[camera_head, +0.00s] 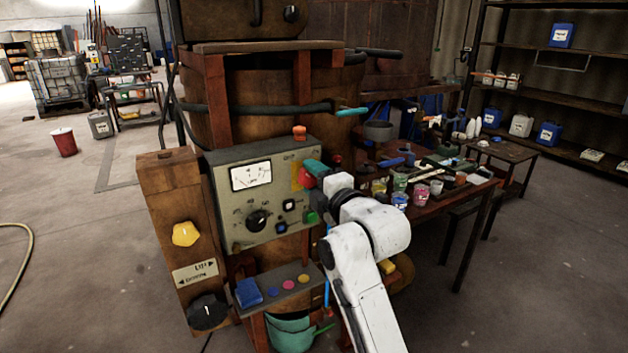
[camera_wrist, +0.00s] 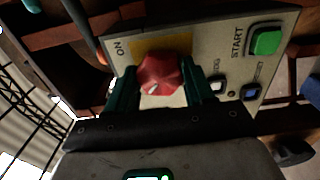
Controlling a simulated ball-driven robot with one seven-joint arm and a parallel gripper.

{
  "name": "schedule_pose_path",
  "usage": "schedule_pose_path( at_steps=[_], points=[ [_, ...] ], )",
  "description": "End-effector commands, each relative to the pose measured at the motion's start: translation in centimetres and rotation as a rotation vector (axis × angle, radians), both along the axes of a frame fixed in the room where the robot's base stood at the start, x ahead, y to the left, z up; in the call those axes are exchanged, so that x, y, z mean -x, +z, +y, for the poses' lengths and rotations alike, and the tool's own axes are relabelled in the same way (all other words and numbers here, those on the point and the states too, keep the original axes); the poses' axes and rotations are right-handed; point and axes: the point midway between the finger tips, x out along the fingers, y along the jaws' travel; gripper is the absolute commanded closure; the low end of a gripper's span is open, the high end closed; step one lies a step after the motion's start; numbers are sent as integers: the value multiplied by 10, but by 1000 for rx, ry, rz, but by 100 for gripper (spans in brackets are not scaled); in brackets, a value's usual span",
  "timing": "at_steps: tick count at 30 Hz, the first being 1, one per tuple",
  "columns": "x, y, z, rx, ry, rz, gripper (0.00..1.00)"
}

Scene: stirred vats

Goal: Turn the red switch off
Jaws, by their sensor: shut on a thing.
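The red switch (camera_head: 305,177) is a knob on the right side of the grey control panel (camera_head: 222,183). In the wrist view, the red switch (camera_wrist: 166,72) sits on a yellow plate with "ON" printed at its upper left. A small white mark shows on the knob's lower left edge. My gripper (camera_head: 313,169) reaches the panel from the right. In the wrist view, the green fingers of my gripper (camera_wrist: 163,84) stand on either side of the red switch and are shut on it. Any "OFF" label is hidden or unreadable.
A green START button (camera_wrist: 266,42) and a small blue button (camera_wrist: 250,92) lie beside the switch. A dark pipe (camera_head: 255,109) runs above the panel. A cluttered table (camera_head: 470,192) stands right of my arm. The floor at left is mostly open.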

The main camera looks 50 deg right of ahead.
Motion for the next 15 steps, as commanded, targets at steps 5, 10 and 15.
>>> schedule_pose_path(
  at_steps=[5,10,15],
  points=[
    [-1,-1,2,1,3,3,44],
    [0,-1,1,0,2,2,27],
    [0,-1,1,0,1,1,22]
  ],
)
